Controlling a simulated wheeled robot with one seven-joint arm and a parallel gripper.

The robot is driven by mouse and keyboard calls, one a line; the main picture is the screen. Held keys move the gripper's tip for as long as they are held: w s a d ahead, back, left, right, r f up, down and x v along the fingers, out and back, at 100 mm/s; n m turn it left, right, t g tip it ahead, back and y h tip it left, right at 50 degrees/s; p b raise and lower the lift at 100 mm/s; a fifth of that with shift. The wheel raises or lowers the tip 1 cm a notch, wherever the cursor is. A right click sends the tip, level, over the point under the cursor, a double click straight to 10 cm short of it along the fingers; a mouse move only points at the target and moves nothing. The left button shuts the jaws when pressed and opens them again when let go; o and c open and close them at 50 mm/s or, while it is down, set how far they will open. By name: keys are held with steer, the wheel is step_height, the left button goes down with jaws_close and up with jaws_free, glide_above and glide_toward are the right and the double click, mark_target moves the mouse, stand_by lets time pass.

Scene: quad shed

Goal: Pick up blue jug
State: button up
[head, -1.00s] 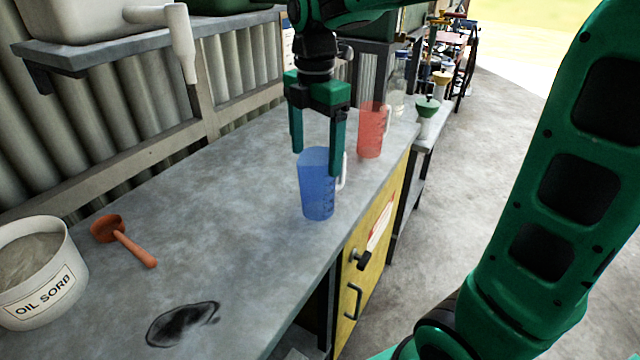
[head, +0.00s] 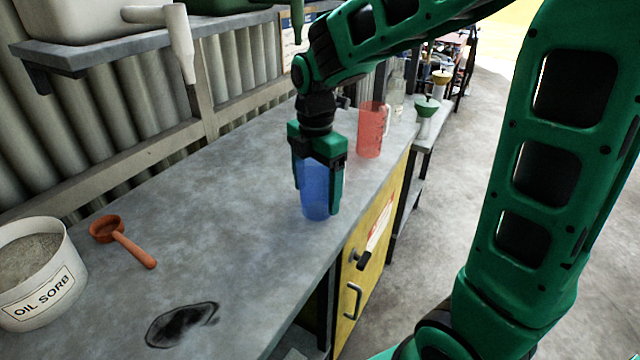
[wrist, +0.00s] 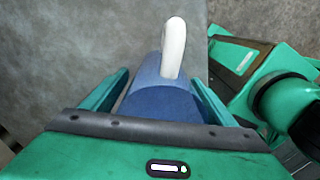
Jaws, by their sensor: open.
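The blue jug (head: 315,196) stands upright on the grey workbench (head: 235,185), near its front edge. It also shows in the wrist view (wrist: 160,100), with its white handle (wrist: 174,46) pointing away from the palm. My gripper (head: 317,200) points down over the jug, its two fingers lowered on either side of it. In the wrist view my gripper (wrist: 158,90) is open, with the jug between the fingers. The gripper hides the jug's top in the head view.
A red jug (head: 370,130) stands behind on the bench. An orange scoop (head: 122,240) and a white OIL SORB tub (head: 45,290) are at the left, near a dark stain (head: 182,323). A shelf (head: 120,48) runs along the wall above. The bench between scoop and blue jug is clear.

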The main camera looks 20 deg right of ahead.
steer(key=c, duration=1.2)
steer(key=shift+o, duration=0.2)
steer(key=shift+r, duration=0.1)
